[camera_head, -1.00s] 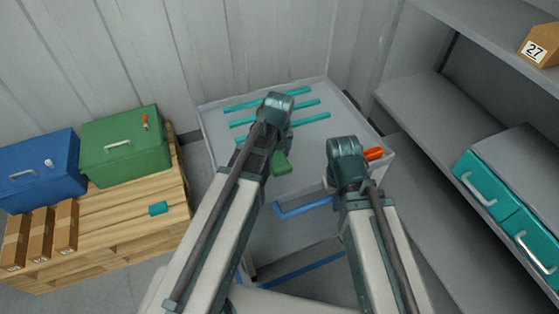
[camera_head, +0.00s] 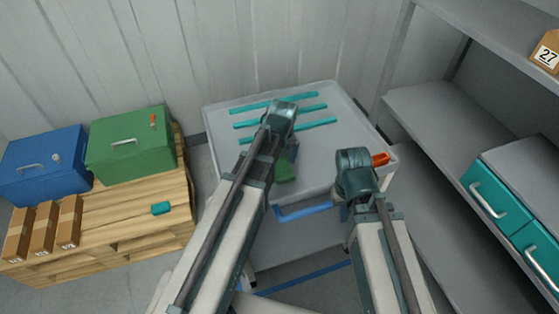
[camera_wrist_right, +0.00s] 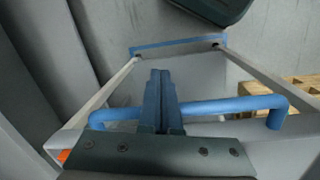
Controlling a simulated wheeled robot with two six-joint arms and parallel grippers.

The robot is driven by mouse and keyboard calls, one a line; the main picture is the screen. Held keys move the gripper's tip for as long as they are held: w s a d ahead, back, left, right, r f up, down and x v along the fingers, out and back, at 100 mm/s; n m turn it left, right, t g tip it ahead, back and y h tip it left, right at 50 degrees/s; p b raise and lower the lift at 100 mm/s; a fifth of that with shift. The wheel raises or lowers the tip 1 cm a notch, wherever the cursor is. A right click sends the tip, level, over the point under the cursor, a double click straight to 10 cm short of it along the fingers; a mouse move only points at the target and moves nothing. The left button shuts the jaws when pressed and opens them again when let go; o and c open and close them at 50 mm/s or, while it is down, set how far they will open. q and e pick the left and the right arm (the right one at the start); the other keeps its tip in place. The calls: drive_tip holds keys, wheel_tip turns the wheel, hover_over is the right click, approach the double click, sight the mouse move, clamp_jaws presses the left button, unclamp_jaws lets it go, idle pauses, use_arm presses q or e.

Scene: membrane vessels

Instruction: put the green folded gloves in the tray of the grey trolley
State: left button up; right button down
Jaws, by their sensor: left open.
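The green folded gloves (camera_head: 286,173) lie in the tray of the grey trolley (camera_head: 225,127), in its front part. They are partly hidden by my left arm. My left gripper (camera_head: 291,152) is open, just above and beside the gloves; its fingers are mostly hidden, so contact cannot be told. My right gripper (camera_head: 354,172) is at the front right of the trolley. In the right wrist view its fingers (camera_wrist_right: 158,98) are close together, with nothing seen between them, over the trolley's blue handle (camera_wrist_right: 225,105). The handle also shows in the head view (camera_head: 303,211).
Several teal strips (camera_head: 285,108) lie in the tray's far part. Left stands a wooden pallet (camera_head: 110,222) with blue (camera_head: 45,165) and green boxes (camera_head: 130,150), cartons and a teal item (camera_head: 161,208). Grey shelving (camera_head: 440,115) stands right.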

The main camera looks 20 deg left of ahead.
sight(281, 166)
use_arm(q)
wheel_tip(281, 166, up, 12)
drive_tip(key=s+p, duration=0.1)
drive_tip(key=p, duration=1.1)
drive_tip(key=s+d+n, duration=0.5)
drive_tip(key=s+n, duration=0.1)
drive_tip(key=n, duration=0.6)
drive_tip(key=s+d+n+g, duration=0.1)
drive_tip(key=s+d+n, duration=0.4)
drive_tip(key=n, duration=0.8)
drive_tip(key=shift+s+d, duration=0.2)
drive_tip(key=shift+s, duration=0.9)
drive_tip(key=shift+r, duration=0.1)
